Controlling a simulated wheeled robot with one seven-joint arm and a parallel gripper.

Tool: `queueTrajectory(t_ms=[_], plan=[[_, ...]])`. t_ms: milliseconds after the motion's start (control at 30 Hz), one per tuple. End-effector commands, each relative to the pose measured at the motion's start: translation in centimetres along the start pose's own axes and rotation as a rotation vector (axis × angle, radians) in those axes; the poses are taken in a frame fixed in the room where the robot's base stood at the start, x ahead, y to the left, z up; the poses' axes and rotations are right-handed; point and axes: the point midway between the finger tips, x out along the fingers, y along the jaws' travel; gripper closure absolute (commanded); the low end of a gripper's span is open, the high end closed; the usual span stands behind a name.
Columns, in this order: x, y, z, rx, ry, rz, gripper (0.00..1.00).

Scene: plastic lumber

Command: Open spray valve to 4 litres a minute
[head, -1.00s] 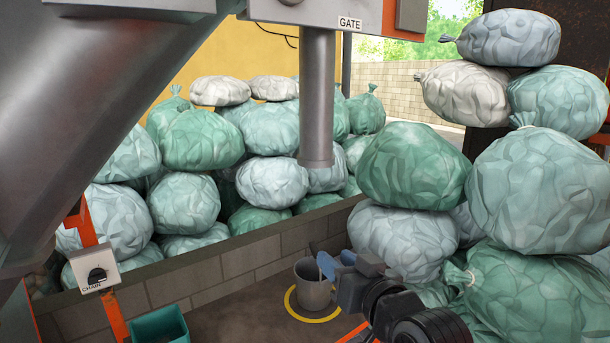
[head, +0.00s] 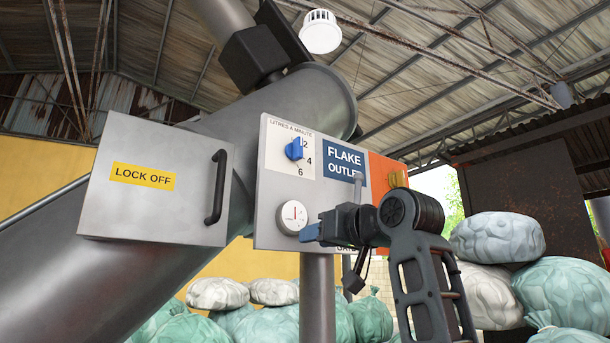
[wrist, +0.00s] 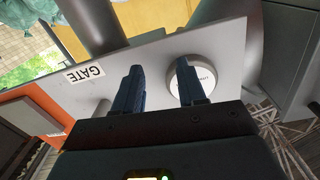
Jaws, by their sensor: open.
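The spray valve is a blue knob (head: 294,149) on the upper left of the grey panel (head: 265,205) in the head view. Its scale reads "LITRES A MINUTE" with 2, 4 and 6 down the right side. I cannot tell exactly which mark the knob points at. My gripper (head: 308,233) is below the knob, by the panel's lower part near a round white dial (head: 293,216). In the wrist view the two blue fingers of my gripper (wrist: 158,75) are apart with nothing between them. The white dial (wrist: 185,82) shows behind the right finger. The knob is not in the wrist view.
A "LOCK OFF" hatch (head: 155,185) with a black handle (head: 217,187) sits left of the panel. A yellow knob (head: 398,179) is on the orange section at right. A grey pipe (head: 317,290) drops below the panel. Stacked bags (head: 497,238) stand at right.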

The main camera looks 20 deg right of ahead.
Motion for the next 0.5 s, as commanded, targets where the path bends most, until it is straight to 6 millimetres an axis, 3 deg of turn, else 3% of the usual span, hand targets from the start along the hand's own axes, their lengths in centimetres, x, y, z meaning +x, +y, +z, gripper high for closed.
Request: queueTrajectory(t_ms=[33, 300, 500], plan=[[-0.6, -0.4, -2.5, -0.012, 0.009, -0.007, 0.6], [-5.0, -3.3, -13.7, -0.081, 0.019, -0.037, 0.6], [-7.6, -4.7, -18.0, -0.113, 0.017, -0.046, 0.6]])
